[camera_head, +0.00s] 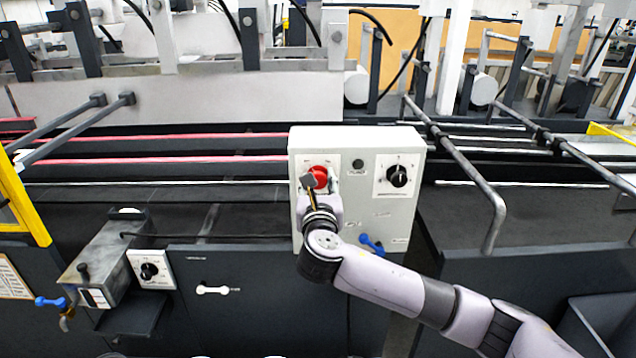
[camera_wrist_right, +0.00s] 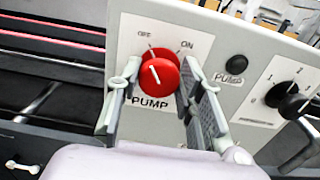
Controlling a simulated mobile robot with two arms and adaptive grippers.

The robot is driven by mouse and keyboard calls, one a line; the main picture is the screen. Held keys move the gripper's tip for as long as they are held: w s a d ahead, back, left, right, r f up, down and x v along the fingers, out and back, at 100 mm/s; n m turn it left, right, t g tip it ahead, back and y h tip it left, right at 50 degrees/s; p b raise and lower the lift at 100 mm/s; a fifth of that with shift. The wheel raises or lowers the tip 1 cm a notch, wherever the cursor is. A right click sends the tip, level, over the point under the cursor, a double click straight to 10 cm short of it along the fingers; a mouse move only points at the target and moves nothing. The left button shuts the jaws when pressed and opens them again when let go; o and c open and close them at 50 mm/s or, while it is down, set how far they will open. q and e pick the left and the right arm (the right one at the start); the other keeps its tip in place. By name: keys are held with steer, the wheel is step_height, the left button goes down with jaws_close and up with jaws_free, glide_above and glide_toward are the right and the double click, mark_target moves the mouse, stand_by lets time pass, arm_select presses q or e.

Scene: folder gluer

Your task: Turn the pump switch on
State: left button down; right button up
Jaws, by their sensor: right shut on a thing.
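The pump switch is a round red knob (camera_head: 318,176) on the front of a light grey control box (camera_head: 320,145). In the right wrist view the red knob (camera_wrist_right: 160,74) sits on a white plate marked OFF, ON and PUMP. Its white pointer line leans up and left, toward OFF. My right gripper (camera_head: 314,187) is at the knob, and in the wrist view its two fingers (camera_wrist_right: 158,82) stand on either side of it, shut on it. In the head view the gripper partly hides the knob and plate. My left gripper is not in view.
A black selector knob (camera_head: 397,176) and a small dark button (camera_head: 357,164) are on the same box. A blue-handled valve (camera_head: 371,244) is below it. Grey rails (camera_head: 470,180) stand out to the right. Another black dial (camera_head: 149,271) is at lower left.

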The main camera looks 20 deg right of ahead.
steer(key=c, duration=0.3)
steer(key=m, duration=1)
steer(key=shift+d+f+b, duration=0.15)
steer(key=shift+f+b, duration=0.05)
steer(key=shift+b, duration=0.1)
steer(key=shift+m+b, duration=0.3)
steer(key=shift+m, duration=1.6)
steer(key=o, duration=1.1)
